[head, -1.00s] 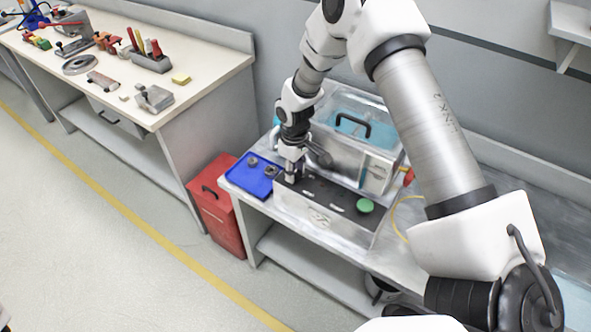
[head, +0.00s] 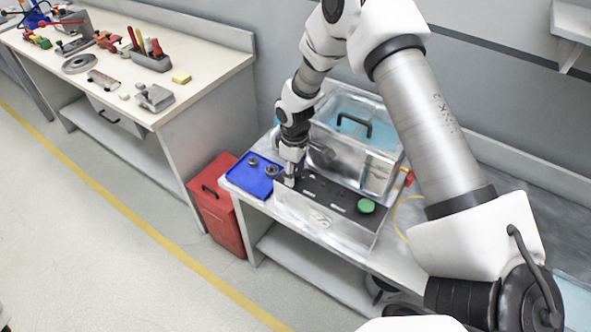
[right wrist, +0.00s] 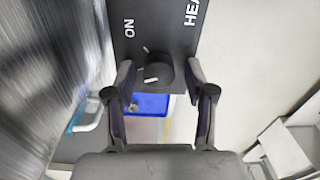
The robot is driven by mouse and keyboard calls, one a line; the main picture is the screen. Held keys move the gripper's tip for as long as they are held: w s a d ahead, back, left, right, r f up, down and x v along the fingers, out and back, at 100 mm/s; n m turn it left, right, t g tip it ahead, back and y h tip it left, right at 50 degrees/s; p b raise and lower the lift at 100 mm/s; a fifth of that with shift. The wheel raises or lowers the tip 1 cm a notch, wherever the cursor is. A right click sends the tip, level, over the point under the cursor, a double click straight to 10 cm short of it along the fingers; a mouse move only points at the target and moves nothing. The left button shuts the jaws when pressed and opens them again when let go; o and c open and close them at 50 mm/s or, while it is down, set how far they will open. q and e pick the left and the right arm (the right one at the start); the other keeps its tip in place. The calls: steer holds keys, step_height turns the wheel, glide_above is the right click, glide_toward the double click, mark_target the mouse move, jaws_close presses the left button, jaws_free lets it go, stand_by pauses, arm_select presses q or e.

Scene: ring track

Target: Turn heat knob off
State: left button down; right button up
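The heat knob (right wrist: 158,70) is black and round with a white pointer mark, on a dark panel (right wrist: 160,25) lettered "ON" and "HEA…", the rest cut off. The panel is the black top of a metal control box (head: 322,212) on the bench in the head view. My right gripper (right wrist: 159,72) is open, with one finger on each side of the knob and a visible gap on both sides. In the head view my right gripper (head: 290,180) is at the panel's left end and hides the knob. My left gripper is not in view.
A green button (head: 366,206) sits at the panel's right end. A blue tray (head: 240,178) with small parts is left of the box. A clear-lidded tank (head: 378,160) with a black handle stands behind. A red cabinet (head: 215,215) stands beside the bench.

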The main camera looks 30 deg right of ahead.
steer(key=shift+w, duration=0.1)
steer(key=shift+r, duration=0.1)
step_height(320, 180, up, 12)
stand_by(0.4)
steer(key=shift+a, duration=0.1)
